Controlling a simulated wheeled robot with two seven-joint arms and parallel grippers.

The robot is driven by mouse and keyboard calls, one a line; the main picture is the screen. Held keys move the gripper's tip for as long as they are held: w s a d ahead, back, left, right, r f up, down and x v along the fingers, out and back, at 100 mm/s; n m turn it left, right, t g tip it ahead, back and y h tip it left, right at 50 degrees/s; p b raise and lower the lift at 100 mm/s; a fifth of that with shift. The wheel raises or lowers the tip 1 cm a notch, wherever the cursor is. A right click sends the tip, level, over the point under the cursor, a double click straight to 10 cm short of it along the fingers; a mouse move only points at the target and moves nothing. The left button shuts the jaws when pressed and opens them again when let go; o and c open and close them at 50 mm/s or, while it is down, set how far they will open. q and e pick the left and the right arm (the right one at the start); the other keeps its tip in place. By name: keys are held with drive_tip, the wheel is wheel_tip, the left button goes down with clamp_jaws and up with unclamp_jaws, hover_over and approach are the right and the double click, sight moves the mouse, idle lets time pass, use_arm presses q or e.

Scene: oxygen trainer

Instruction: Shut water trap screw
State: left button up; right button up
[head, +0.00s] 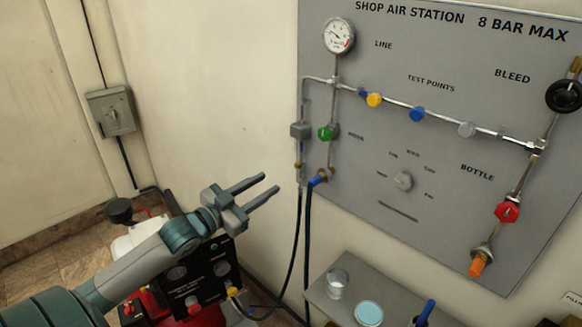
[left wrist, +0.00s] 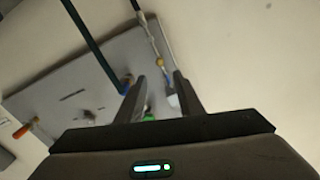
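A small grey box (head: 300,130), which looks like the water trap, hangs on the pipe at the left of the grey panel. Below it a small brass fitting (head: 298,165), likely its screw, sits above a dark hose. My left gripper (head: 271,185) is open and empty, left of and slightly below the fitting, with its fingers pointing toward the panel. In the left wrist view, the brass fitting (left wrist: 160,62) shows beyond the two open fingers, and the grey box (left wrist: 172,98) shows between them. No contact is visible. My right gripper is out of view.
A green knob (head: 326,133) and a blue-handled valve (head: 318,181) sit close right of the fitting. Dark hoses (head: 307,240) hang below. A grey shelf (head: 382,281) with a glass and a tin juts out lower right. A red machine stands below my arm.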

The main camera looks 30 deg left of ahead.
sight(296, 166)
use_arm(q)
drive_tip(key=w+p, duration=0.1)
drive_tip(key=w, duration=0.2)
drive_tip(key=w+d+p, duration=0.1)
drive_tip(key=w, duration=0.3)
drive_tip(key=w+p, duration=0.1)
drive_tip(key=w, duration=0.2)
drive_tip(key=shift+w+d, duration=0.2)
drive_tip(key=shift+d, duration=0.2)
drive_tip(key=shift+w, duration=0.15)
clamp_jaws()
